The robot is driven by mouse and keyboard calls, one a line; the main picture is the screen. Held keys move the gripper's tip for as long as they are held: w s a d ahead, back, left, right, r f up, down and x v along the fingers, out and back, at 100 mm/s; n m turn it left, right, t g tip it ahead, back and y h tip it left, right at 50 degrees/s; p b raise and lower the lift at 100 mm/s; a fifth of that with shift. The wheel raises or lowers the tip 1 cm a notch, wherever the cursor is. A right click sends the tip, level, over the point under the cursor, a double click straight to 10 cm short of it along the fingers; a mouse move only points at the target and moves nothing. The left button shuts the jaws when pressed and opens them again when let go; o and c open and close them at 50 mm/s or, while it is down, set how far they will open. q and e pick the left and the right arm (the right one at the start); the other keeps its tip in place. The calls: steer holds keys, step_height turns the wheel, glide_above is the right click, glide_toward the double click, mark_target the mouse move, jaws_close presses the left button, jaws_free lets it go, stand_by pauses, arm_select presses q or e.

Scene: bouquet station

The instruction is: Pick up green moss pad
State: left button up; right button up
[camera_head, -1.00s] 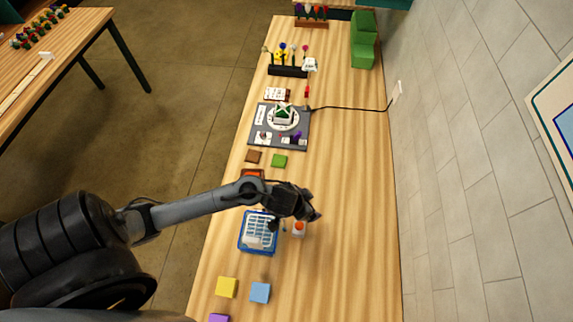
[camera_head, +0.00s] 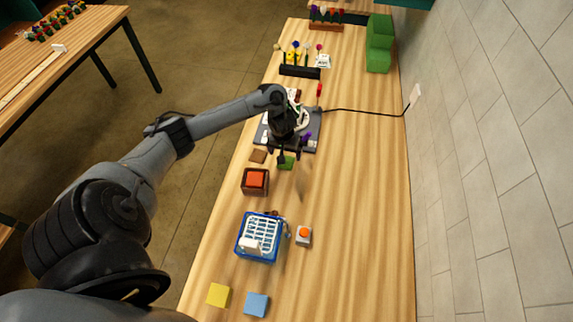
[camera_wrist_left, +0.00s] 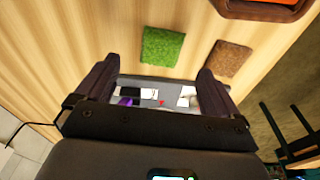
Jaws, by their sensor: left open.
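The green moss pad (camera_head: 287,162) is a small square lying on the wooden table, just below the grey mat and partly covered by my left gripper in the head view. In the left wrist view the whole moss pad (camera_wrist_left: 163,47) shows, flat and textured, a little beyond the fingertips. My left gripper (camera_head: 290,154) is above the table close to the pad, its fingers pointing down. In the wrist view its fingers (camera_wrist_left: 158,72) stand wide apart with nothing between them. My right gripper is in neither view.
A brown pad (camera_wrist_left: 229,60) lies beside the moss pad. A box with a red-orange top (camera_head: 255,181), a blue basket (camera_head: 240,252) and an orange button (camera_head: 304,233) stand nearer. The grey mat (camera_head: 314,143) lies behind. The table's right side is clear.

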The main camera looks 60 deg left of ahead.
arm_select(q)
steer(key=shift+w+a+f+b, duration=0.15)
steer(key=shift+a+f+b, duration=0.1)
steer(key=shift+f, duration=0.85)
steer(key=shift+w+a+f+b, duration=0.15)
steer(key=shift+f+b, duration=0.05)
steer(key=shift+f, duration=0.9)
steer(key=shift+w+a+f+b, duration=0.15)
steer(key=shift+a+f+b, duration=0.1)
steer(key=shift+f, duration=0.85)
steer(key=c, duration=1.1)
